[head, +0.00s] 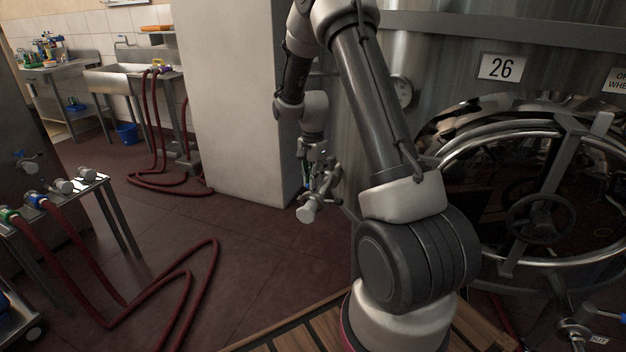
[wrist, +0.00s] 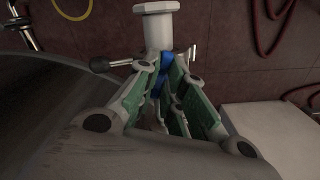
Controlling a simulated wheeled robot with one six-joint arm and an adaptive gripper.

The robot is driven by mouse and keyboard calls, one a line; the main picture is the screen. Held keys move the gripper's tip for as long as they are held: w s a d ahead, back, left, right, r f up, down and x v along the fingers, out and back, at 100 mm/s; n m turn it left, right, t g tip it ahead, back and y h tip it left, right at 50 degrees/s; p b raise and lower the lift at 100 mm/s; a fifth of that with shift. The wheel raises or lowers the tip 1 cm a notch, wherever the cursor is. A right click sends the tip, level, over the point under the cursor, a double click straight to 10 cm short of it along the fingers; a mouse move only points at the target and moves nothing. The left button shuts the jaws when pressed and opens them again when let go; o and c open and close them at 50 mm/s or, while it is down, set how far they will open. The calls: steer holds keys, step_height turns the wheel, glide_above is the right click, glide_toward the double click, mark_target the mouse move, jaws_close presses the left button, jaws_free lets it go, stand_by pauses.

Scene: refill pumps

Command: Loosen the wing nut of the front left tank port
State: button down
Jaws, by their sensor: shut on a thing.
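My gripper (head: 319,176) hangs in front of the pale pillar, near the left edge of the steel tank (head: 440,62). It is shut on a metal valve (head: 310,208) with a flanged end. In the wrist view the green-padded fingers (wrist: 163,80) close around the blue collar (wrist: 160,75) of this valve. Its pale flanged end (wrist: 157,10) points up in that view, and a black-tipped lever (wrist: 102,64) sticks out to the left. At the lower right of the head view a metal fitting (head: 574,336) is partly visible low by the tank. I cannot make out a wing nut.
A round manway door (head: 545,215) with a handwheel is on the tank. A steel cart (head: 100,195) with several valves and red hoses (head: 80,265) stands at left. Hose loops lie on the red floor. A sink (head: 125,75) is at the back. Floor between cart and pillar is partly clear.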

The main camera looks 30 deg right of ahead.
steer(key=n, duration=0.5)
steer(key=shift+n, duration=0.3)
steer(key=n, duration=1)
steer(key=shift+n, duration=0.4)
steer(key=n, duration=0.5)
steer(key=shift+n, duration=0.3)
steer(key=c, duration=1.5)
jaws_free()
step_height(320, 180, up, 12)
steer(key=shift+w, duration=0.1)
